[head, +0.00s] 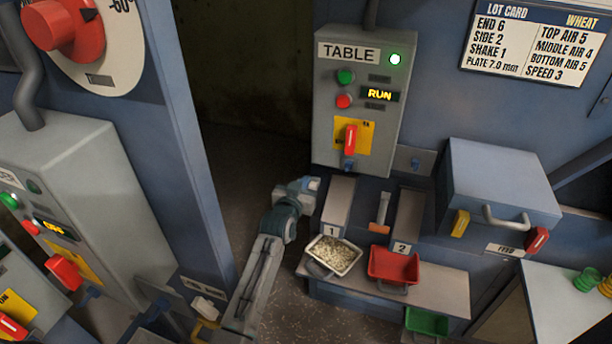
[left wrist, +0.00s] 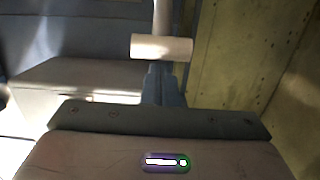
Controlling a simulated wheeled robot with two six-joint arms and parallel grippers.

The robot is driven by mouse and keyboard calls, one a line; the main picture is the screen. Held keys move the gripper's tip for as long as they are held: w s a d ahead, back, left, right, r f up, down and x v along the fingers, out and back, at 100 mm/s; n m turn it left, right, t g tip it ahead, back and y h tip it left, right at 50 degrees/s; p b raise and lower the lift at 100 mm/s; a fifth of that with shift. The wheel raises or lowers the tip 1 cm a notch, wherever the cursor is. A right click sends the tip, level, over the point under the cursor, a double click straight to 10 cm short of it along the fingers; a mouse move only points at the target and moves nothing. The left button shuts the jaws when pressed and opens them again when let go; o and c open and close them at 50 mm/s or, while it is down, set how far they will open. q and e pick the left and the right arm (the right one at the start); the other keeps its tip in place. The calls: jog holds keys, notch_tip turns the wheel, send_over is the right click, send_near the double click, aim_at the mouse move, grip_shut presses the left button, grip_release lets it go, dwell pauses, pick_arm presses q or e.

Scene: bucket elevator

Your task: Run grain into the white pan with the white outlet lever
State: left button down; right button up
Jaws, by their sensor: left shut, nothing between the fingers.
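The white pan (head: 334,256) stands under spout 1 and holds a heap of pale grain. My left gripper (head: 312,184) is at the upper left of spout 1 (head: 338,203) in the head view. In the left wrist view its shut fingers (left wrist: 163,83) point at a white bar on a pale stem, which looks like the white outlet lever (left wrist: 161,47). The finger ends meet the bar's lower edge in that picture; I cannot tell whether they touch. Nothing is between the fingers. In the head view my gripper mostly hides the lever. My right gripper is not in view.
A red pan (head: 393,266) stands under spout 2 (head: 408,214), with an orange lever (head: 380,211) between the spouts. A green pan (head: 427,321) sits lower down. The TABLE control box (head: 359,102) above shows RUN and a green light. A blue feed box (head: 499,186) is at right.

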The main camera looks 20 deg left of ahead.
pick_arm(q)
jog(key=shift+w+d+r, duration=0.1)
jog(key=shift+w, duration=0.65)
jog(key=shift+w, duration=0.1)
